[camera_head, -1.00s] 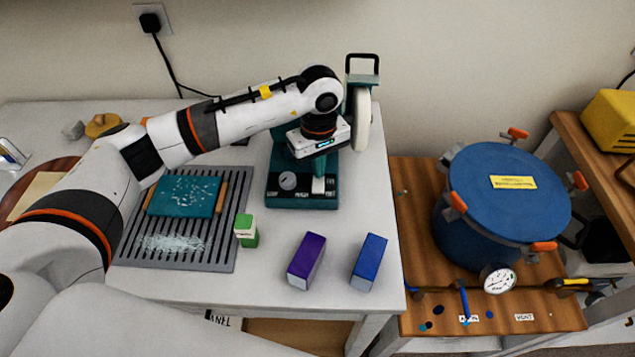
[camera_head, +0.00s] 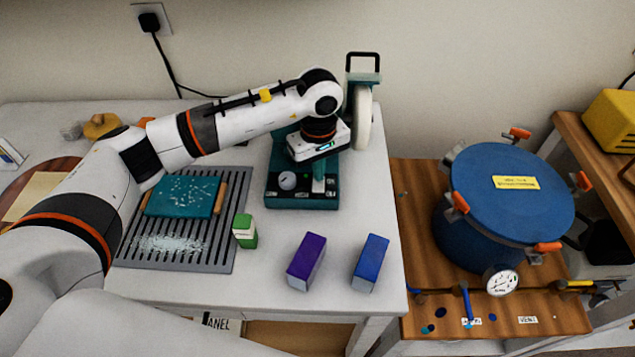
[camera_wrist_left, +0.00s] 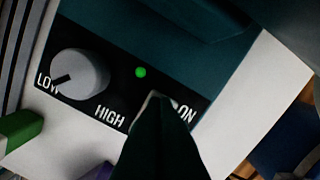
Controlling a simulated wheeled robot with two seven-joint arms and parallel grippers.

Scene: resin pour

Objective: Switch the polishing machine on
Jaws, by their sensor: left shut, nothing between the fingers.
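The polishing machine (camera_head: 290,200) is a dark teal unit at the back of the white table, with a pale wheel (camera_head: 362,118) at its right. In the left wrist view its black panel shows a grey knob (camera_wrist_left: 82,73) between LOW and HIGH, and a lit green lamp (camera_wrist_left: 140,72). A light switch (camera_wrist_left: 153,101) beside the word ON is mostly hidden behind my fingers. My left gripper (camera_head: 319,178) points down over the switch end of the panel. It is shut and empty; I cannot tell whether it touches the switch. My right gripper is out of view.
A slotted grey tray (camera_head: 185,258) with a teal block lies left of the machine. A green-and-white block (camera_head: 245,232), a purple box (camera_head: 306,262) and a blue box (camera_head: 370,262) stand in front. A blue pressure pot (camera_head: 505,215) stands on the wooden stand at right.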

